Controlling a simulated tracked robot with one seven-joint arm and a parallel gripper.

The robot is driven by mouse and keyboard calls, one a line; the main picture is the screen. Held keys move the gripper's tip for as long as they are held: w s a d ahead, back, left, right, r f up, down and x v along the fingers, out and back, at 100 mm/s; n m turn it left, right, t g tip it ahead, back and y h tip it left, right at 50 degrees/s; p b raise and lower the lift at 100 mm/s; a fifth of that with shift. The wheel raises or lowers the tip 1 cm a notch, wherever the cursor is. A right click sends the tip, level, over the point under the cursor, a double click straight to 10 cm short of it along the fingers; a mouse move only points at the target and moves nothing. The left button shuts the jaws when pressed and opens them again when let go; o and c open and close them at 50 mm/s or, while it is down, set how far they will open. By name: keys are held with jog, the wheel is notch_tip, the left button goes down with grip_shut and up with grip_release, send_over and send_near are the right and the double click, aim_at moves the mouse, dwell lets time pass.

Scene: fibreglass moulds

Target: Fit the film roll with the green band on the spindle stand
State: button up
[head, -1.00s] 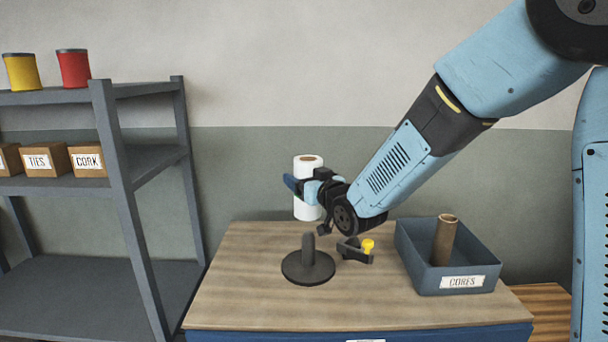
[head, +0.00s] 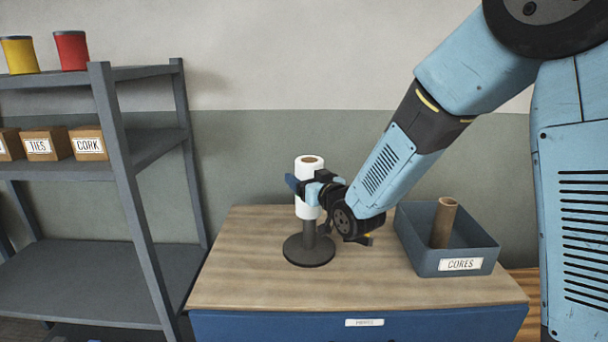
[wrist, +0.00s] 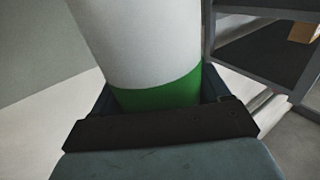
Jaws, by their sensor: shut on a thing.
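My gripper (head: 311,190) is shut on the white film roll (head: 308,168), which is upright with a brown core at its top. In the wrist view the roll (wrist: 135,40) shows its green band (wrist: 160,95) between my jaws; the band is hidden in the head view. The spindle stand (head: 309,250) has a dark round base and a short upright post on the wooden top. The roll's lower end appears just above or at the post's tip. I cannot tell whether the post is inside the core.
A blue-grey bin (head: 427,255) labelled CORES, holding a brown core tube (head: 444,224), stands to the right. A grey shelf (head: 107,160) stands at left. The table's front left is clear.

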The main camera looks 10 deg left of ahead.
jog(key=shift+f, duration=2.2)
jog(key=shift+f, duration=2.75)
jog(key=o, duration=1.4)
jog(key=shift+f, duration=0.1)
